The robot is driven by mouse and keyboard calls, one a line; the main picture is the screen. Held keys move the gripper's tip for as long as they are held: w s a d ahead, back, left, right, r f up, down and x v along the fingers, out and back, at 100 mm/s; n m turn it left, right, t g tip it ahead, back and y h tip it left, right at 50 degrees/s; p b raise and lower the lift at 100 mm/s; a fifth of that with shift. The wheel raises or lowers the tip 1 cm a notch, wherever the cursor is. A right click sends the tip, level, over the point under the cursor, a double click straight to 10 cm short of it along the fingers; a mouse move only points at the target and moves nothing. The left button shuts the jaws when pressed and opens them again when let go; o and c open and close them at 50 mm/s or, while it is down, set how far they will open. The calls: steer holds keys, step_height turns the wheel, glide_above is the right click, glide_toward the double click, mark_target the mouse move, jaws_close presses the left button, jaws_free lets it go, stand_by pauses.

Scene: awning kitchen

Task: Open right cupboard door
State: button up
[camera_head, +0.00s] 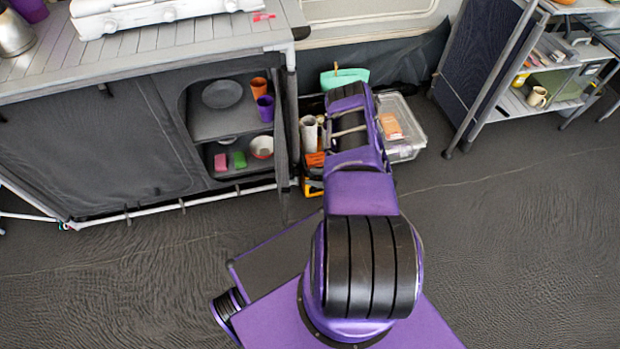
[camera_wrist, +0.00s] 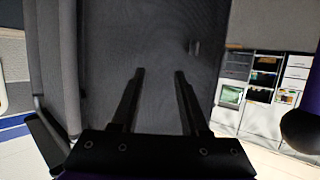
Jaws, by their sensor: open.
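The grey fabric cupboard (camera_head: 110,140) stands at the left in the head view. Its right compartment is uncovered and shows two shelves. The right cupboard door (camera_head: 283,165) appears as a narrow dark panel, swung out nearly edge-on at the compartment's right side. In the wrist view, a dark grey panel (camera_wrist: 160,35), apparently this door, fills the middle, with a small handle-like piece (camera_wrist: 194,47) near its right edge. My gripper (camera_wrist: 159,73) is open in front of this panel, with nothing between its fingers. Contact with the panel cannot be told. My arm hides the gripper in the head view.
The shelves hold a grey plate (camera_head: 222,94), a purple cup (camera_head: 265,107) and a bowl (camera_head: 261,147). A clear bin (camera_head: 408,150) and other stored items stand right of the cupboard, beside my arm. A shelf rack (camera_head: 470,75) stands farther right. The right floor is clear.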

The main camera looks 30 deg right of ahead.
steer(key=s+d+r, duration=0.5)
steer(key=s+d, duration=0.1)
steer(key=d, duration=0.4)
steer(key=shift+s, duration=0.15)
stand_by(0.9)
steer(key=shift+b, duration=0.35)
steer(key=v, duration=1.7)
steer(key=shift+p, duration=0.35)
steer(key=shift+s+d, duration=0.15)
